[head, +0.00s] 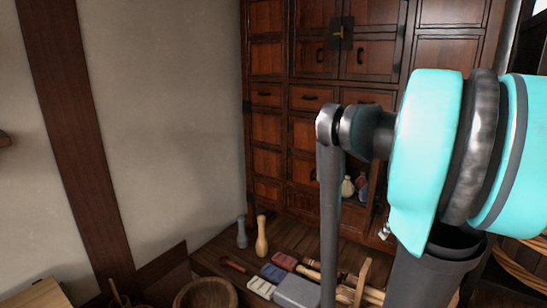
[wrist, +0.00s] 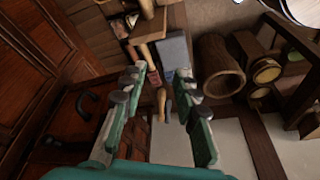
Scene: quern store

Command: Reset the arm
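My gripper (wrist: 161,80) shows in the wrist view. Its two green and grey fingers stand apart with nothing between the tips, so it is open and empty. Behind the gap, some way off, are a low ledge with small items and a pale wall. In the head view my cyan and dark grey arm (head: 425,150) fills the right side, in front of a wooden cabinet (head: 268,130). My gripper cannot be made out in the head view.
Several items sit on a low wooden ledge: a grey pestle (head: 242,232), a wooden pestle (head: 262,237), a grey block (head: 297,292). A wooden bowl (head: 205,294) is at the bottom. A cabinet handle (wrist: 84,103) is left of my fingers.

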